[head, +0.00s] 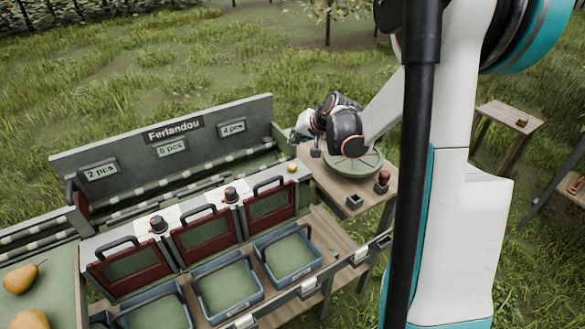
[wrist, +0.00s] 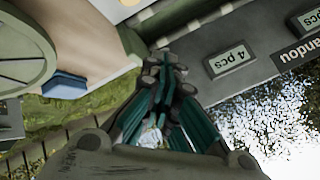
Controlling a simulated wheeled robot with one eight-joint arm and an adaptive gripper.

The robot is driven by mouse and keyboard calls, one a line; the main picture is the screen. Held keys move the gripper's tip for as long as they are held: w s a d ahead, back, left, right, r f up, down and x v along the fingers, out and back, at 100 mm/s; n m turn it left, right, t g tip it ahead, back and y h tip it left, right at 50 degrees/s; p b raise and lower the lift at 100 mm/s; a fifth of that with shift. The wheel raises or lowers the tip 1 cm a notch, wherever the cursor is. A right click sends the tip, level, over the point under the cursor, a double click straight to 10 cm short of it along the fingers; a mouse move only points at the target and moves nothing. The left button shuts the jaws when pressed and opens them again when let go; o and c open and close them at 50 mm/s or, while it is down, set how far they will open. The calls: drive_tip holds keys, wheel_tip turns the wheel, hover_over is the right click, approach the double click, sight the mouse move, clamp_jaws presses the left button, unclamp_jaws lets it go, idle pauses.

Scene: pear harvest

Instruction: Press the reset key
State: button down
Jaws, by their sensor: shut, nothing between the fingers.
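No key with a readable reset label shows, so I cannot tell which part it is. A small blue block (wrist: 65,85) sits at the edge of the round green plate's table in the wrist view. A red-topped knob (head: 383,180) and a small dark square box (head: 353,201) stand on the small wooden table in the head view. My gripper (head: 297,136) is over the far right end of the sorting stand, beside the round plate. In the wrist view its fingers (wrist: 166,68) are together and empty, near the stand's "4 pcs" sign. Whether they touch anything is unclear.
The sorting stand's back board (head: 165,140) rises close to my gripper. Dark knobs (head: 158,224) and red-framed gates (head: 205,235) line its front, with blue trays (head: 228,288) below. The round green plate (head: 355,164) is under my arm. Pears (head: 22,278) lie at far left.

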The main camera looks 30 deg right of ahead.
sight(295, 164)
wheel_tip(295, 164, down, 7)
drive_tip(key=b, duration=0.4)
drive_tip(key=shift+r, duration=0.1)
idle(1.2)
drive_tip(key=shift+f+b, duration=0.4)
drive_tip(key=shift+b, duration=0.2)
drive_tip(key=shift+f+b, duration=0.35)
drive_tip(key=shift+f, duration=0.1)
idle(0.4)
drive_tip(key=shift+r, duration=0.2)
drive_tip(key=shift+r+p, duration=0.6)
drive_tip(key=shift+r, duration=0.15)
drive_tip(key=shift+r+p, duration=1.7)
drive_tip(key=shift+r, duration=0.75)
